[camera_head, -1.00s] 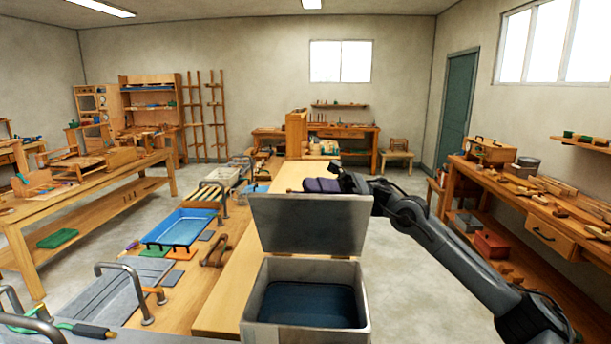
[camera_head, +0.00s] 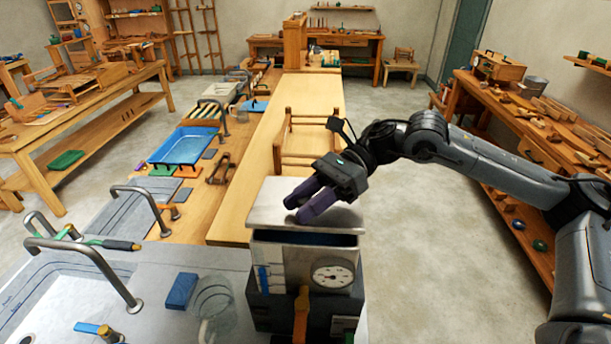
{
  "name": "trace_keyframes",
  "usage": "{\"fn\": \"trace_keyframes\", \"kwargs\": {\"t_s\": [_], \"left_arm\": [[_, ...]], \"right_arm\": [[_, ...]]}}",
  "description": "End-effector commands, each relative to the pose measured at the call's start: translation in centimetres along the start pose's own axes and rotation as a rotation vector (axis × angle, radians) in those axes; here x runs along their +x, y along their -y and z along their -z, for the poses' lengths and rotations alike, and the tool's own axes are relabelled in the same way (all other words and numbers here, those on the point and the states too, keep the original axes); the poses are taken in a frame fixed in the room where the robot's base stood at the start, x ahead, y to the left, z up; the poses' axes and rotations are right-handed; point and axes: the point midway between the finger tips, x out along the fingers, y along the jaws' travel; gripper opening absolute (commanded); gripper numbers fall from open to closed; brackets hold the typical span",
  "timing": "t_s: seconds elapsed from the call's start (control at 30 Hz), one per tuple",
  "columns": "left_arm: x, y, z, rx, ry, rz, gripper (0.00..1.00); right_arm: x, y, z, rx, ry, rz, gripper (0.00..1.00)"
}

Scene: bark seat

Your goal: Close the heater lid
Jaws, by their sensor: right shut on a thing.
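The heater (camera_head: 305,275) is a metal box with a round dial on its front, standing at the lower centre. Its grey lid (camera_head: 270,200) lies nearly flat over the top, with a narrow dark gap showing under its front edge. My right gripper (camera_head: 308,208), with purple fingers, reaches in from the right and is at the top of the lid, touching it. Its jaws are shut on the lid, though the exact contact is hard to make out. My left gripper is not in view.
A steel sink (camera_head: 60,305) with curved taps lies to the left, with a blue block (camera_head: 181,291) and a clear glass vessel (camera_head: 213,305) beside the heater. A blue tray (camera_head: 184,147) sits farther back. A wooden frame (camera_head: 308,135) stands behind the heater.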

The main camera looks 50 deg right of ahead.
Motion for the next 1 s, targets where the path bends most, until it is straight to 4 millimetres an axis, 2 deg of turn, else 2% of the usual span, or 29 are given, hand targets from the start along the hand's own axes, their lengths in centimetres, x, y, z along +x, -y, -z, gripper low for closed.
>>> {"fn": "trace_keyframes", "kwargs": {"t_s": [0.1, 0.3, 0.93, 0.97, 1.0], "left_arm": [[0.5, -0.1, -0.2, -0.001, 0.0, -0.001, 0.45], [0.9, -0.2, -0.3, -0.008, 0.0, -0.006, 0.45], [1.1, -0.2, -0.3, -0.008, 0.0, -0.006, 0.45], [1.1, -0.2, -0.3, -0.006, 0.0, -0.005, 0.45], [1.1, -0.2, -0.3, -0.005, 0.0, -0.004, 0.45]], "right_arm": [[0.7, -0.2, 1.2, -0.055, -0.045, 0.024, 0.0], [1.3, -0.3, 2.3, -0.118, -0.094, 0.052, 0.0], [1.6, -0.3, 2.9, -0.149, -0.121, 0.069, 0.0], [1.6, -0.3, 2.9, -0.148, -0.121, 0.069, 0.39], [1.6, -0.3, 2.9, -0.148, -0.121, 0.069, 0.45]]}}
